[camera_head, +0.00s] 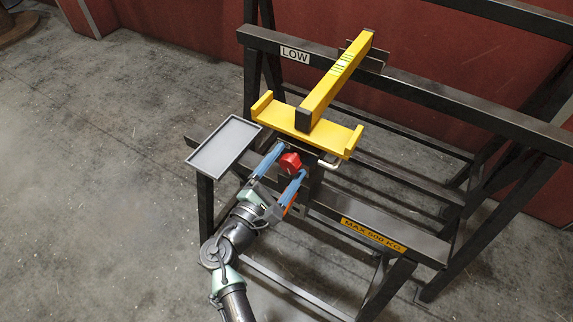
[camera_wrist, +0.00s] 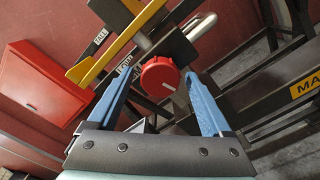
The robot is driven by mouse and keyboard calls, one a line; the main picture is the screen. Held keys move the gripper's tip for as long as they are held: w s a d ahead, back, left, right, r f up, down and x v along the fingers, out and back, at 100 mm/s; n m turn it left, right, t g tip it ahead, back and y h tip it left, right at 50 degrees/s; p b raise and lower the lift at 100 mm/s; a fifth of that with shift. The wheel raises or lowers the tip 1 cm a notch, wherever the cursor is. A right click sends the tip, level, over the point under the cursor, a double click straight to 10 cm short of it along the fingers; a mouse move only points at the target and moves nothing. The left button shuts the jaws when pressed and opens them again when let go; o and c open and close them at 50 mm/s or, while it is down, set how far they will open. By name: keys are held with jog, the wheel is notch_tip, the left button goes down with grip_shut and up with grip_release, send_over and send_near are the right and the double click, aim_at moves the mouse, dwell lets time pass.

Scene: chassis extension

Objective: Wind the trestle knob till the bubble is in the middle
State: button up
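The red knob (camera_head: 290,162) sits on the near side of the trestle, below the yellow cradle (camera_head: 300,120). It also shows in the wrist view (camera_wrist: 160,76). A yellow spirit level (camera_head: 338,78) with black ends lies from the cradle to the rear beam. Its vial shows as a pale green, dark-lined patch, but the bubble is too small to make out. My gripper (camera_head: 286,162) is open, with its blue fingers on either side of the knob. In the wrist view (camera_wrist: 166,70) gaps show between the fingers and the knob.
A grey tray (camera_head: 224,147) stands left of the cradle. The dark trestle frame (camera_head: 440,95) fills the right, with a LOW label (camera_head: 295,54) and a MAX 500 KG label (camera_head: 373,235). A red cabinet (camera_wrist: 45,82) shows in the wrist view.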

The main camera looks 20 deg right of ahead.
jog(key=p+v, duration=0.1)
jog(key=v, duration=1.2)
jog(key=w+r+m+t+y, duration=0.2)
jog(key=w+r+m+y, duration=0.2)
jog(key=w+r+m, duration=0.7)
notch_tip(320, 180, up, 21)
jog(key=a+m+t+y, duration=0.2)
jog(key=a+t+y, duration=0.1)
jog(key=t+y, duration=0.15)
jog(key=s+a+r+m+t+y, duration=0.1)
jog(key=s+r+t+y, duration=0.15)
jog(key=s+r, duration=0.5)
jog(key=s+a+r+m+t+y, duration=0.1)
jog(key=s+r+t, duration=0.3)
jog(key=r, duration=0.6)
jog(key=s+r+m+t+y, duration=0.1)
jog(key=s+r+t+y, duration=0.1)
jog(key=s+r+t, duration=0.35)
notch_tip(320, 180, up, 21)
jog(key=w+g+p, duration=0.1)
jog(key=g+p, duration=0.1)
jog(key=p, duration=1.7)
jog(key=shift+w+a+f, duration=0.2)
jog(key=shift+a, duration=0.05)
